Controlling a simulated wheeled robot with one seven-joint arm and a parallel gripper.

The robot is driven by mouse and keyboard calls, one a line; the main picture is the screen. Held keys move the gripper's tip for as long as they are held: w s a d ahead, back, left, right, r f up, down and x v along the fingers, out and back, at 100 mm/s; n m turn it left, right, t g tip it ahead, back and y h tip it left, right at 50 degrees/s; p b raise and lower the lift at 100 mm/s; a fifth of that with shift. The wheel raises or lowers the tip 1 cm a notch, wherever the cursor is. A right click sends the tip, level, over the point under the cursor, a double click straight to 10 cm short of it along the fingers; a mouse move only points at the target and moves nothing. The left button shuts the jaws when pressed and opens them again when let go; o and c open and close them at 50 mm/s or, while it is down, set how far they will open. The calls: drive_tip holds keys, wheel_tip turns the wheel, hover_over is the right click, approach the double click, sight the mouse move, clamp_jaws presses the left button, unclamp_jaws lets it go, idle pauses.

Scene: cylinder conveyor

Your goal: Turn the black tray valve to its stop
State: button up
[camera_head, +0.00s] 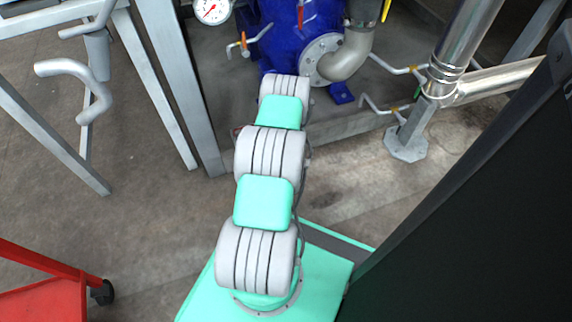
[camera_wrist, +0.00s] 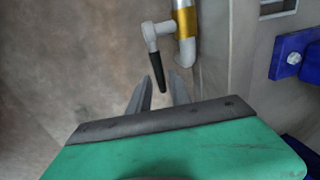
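A valve with a black lever handle (camera_wrist: 158,73) shows in the wrist view, just beyond my gripper. The lever hangs down from a grey valve body (camera_wrist: 152,32) beside a pipe with a yellow-brass collar (camera_wrist: 185,20). My gripper (camera_wrist: 161,80) is open, with one finger on each side of the lever's lower end in the picture. I cannot tell how deep the lever sits between the fingers, and no contact is clear. In the head view my arm hides the gripper, and I cannot make out the black lever there.
A blue tank (camera_head: 280,30) with a flanged elbow pipe (camera_head: 350,55) stands behind my arm. A grey metal frame (camera_head: 165,75) is to the left, steel pipes (camera_head: 455,50) to the right. A red cart (camera_head: 45,300) is at lower left. Floor between them is clear.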

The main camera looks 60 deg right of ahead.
drive_tip(key=shift+f, duration=0.15)
drive_tip(key=shift+c, duration=0.5)
clamp_jaws()
idle(0.9)
